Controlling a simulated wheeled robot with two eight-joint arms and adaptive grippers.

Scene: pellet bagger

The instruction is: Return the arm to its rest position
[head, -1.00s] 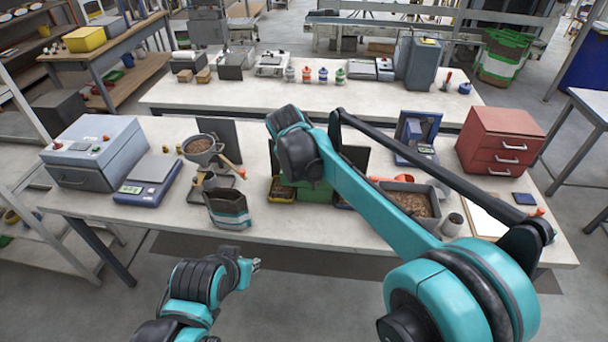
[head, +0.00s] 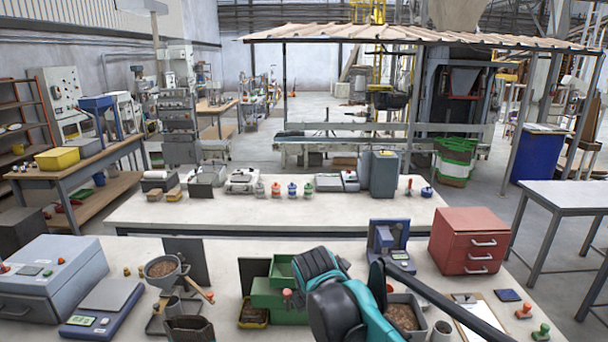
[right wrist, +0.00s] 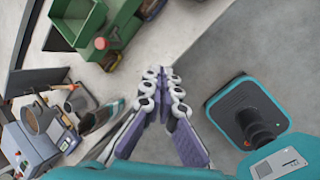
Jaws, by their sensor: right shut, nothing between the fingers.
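My right arm (head: 365,305) shows in the head view as a teal and black link rising over the front bench; its gripper is out of that view. In the right wrist view my right gripper (right wrist: 165,92) is shut and empty, its pale purple fingers together. It is over the grey floor beside the bench edge, apart from the bench items. My left gripper is in neither current view.
The front bench (head: 225,275) carries a blue-grey box (head: 45,275), a scale (head: 103,305), a bowl of pellets (head: 163,270), a green bin (head: 280,295), a pellet tray (head: 405,315) and a red drawer unit (head: 468,240). The open bag (head: 190,328) stands near its front edge.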

